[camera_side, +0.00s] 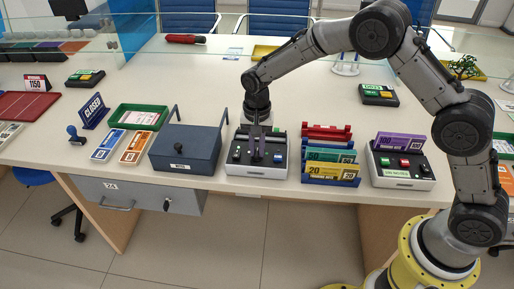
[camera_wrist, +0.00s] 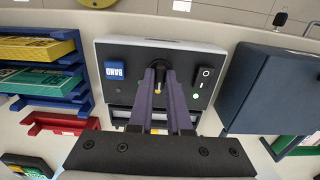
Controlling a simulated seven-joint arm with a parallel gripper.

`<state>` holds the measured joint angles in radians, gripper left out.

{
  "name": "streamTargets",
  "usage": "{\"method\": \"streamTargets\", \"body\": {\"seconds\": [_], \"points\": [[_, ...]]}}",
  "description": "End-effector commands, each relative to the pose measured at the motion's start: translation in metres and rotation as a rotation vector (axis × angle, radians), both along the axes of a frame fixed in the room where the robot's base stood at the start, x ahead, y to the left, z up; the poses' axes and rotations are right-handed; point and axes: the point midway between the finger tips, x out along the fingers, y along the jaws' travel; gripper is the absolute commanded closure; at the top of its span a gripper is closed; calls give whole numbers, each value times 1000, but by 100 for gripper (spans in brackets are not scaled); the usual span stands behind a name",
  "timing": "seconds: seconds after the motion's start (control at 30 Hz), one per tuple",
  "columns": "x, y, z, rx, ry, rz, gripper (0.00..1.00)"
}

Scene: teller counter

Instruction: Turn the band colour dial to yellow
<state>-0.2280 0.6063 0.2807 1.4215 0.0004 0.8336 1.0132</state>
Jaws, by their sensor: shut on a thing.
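The banding machine (camera_side: 240,168) is a grey box with a black top panel near the counter's front edge. In the wrist view its panel (camera_wrist: 135,92) shows a blue BAND button (camera_wrist: 114,71), a black rocker switch (camera_wrist: 206,75) and a green light (camera_wrist: 196,96). The black dial (camera_wrist: 157,83) sits mid-panel, mostly hidden between my fingers, with a small yellow mark near it; I cannot read the dial's setting. My gripper (camera_side: 257,150) points down at the panel from above, its two purple-grey fingers (camera_wrist: 161,68) shut on the dial.
A dark blue box (camera_side: 184,148) stands close on the left. A coloured rack (camera_side: 331,168) of banknotes stands close on the right. Beyond it is a second machine (camera_side: 400,173) holding purple notes. A glass screen runs along the counter's back.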

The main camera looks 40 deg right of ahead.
Motion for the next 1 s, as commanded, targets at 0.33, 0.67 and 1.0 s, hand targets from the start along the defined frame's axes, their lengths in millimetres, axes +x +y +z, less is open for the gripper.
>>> {"method": "streamTargets", "body": {"seconds": [0.33, 0.67, 1.0], "points": [[1, 0, 1, 0, -3, -1, 100], [0, 0, 0, 0, -1, 0, 54], [1, 0, 21, 1, -6, 0, 54]]}}
